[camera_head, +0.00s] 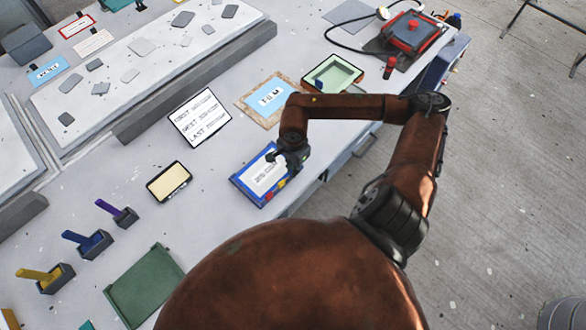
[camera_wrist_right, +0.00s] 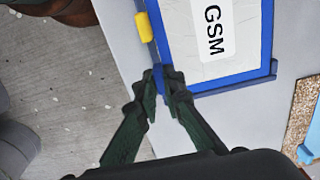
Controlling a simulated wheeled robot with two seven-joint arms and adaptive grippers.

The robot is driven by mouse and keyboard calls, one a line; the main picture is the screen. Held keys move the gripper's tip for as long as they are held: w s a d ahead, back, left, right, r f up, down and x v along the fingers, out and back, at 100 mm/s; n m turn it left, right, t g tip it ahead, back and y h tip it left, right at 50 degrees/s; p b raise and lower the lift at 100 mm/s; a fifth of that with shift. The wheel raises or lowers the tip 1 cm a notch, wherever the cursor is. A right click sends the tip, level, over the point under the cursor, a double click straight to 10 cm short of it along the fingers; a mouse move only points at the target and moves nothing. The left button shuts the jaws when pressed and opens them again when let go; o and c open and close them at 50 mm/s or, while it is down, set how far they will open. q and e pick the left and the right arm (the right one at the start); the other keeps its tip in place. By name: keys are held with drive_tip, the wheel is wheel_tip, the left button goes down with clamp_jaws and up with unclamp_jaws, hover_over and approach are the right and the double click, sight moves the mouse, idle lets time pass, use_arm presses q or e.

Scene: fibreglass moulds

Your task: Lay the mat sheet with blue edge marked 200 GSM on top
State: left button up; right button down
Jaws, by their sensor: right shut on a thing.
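The mat sheet with blue edge (camera_head: 262,178) lies flat in a blue-rimmed tray (camera_head: 244,188) near the table's front edge; its white label reads "GSM" in the right wrist view (camera_wrist_right: 212,30), and the number is not legible there. My right gripper (camera_head: 282,158) is at the tray's far right corner. In the right wrist view its fingertips (camera_wrist_right: 162,82) are shut on a small blue tab (camera_wrist_right: 157,76) at the sheet's corner. A yellow tab (camera_wrist_right: 143,27) sticks out beside it. I cannot tell whether the sheet is lifted. My left gripper is not in view.
A printed list card (camera_head: 200,117) and a yellow pad (camera_head: 169,182) lie left.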

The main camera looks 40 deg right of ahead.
drive_tip(key=c, duration=2)
unclamp_jaws()
drive_tip(key=shift+r, duration=0.1)
wheel_tip(320, 180, up, 12)
drive_tip(key=shift+f, duration=0.1)
